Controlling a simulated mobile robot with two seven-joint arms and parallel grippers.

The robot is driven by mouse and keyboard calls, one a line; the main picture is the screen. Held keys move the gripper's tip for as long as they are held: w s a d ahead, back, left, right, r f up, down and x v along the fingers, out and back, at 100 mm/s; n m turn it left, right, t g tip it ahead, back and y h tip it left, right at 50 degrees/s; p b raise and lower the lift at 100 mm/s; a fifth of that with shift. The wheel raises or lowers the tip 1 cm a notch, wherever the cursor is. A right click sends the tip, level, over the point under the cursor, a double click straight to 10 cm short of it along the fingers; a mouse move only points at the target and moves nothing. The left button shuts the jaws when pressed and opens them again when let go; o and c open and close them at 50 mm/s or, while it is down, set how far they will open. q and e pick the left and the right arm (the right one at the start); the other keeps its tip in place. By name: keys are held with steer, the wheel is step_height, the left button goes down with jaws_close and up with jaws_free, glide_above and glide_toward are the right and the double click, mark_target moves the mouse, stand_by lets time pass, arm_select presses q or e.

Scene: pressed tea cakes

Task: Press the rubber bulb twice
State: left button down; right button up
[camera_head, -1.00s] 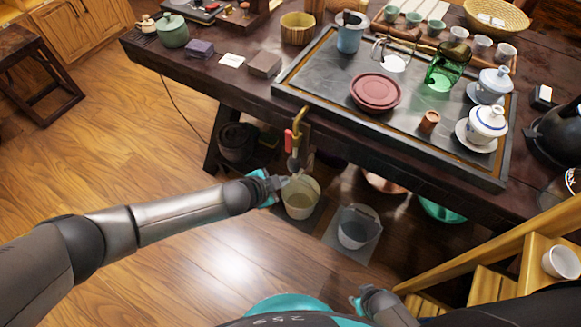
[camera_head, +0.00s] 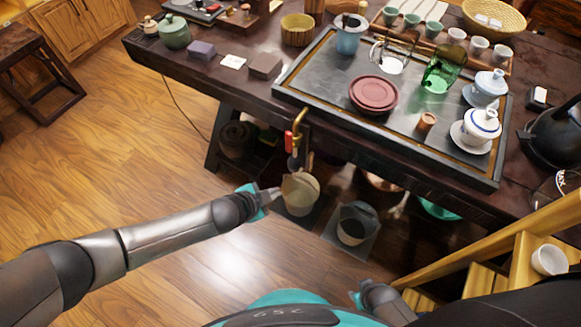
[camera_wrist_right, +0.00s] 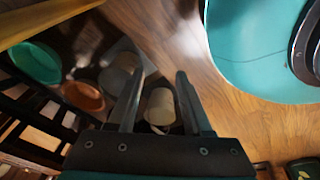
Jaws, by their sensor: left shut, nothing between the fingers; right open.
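A brass pipe (camera_head: 300,118) with a red handle (camera_head: 288,141) hangs at the front edge of the tea table. Below it hangs a small dark piece (camera_head: 294,162), which may be the rubber bulb; it is too small to tell. My left gripper (camera_head: 274,193) is shut and empty, below and left of this piece, beside a beige bucket (camera_head: 301,195). I cannot tell whether it touches the bucket. My right gripper is open and empty in the right wrist view (camera_wrist_right: 158,75), low over the floor. In the head view only part of it shows at the bottom.
A wooden step shelf (camera_head: 520,262) stands at the right.

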jaws_close()
stand_by(1.6)
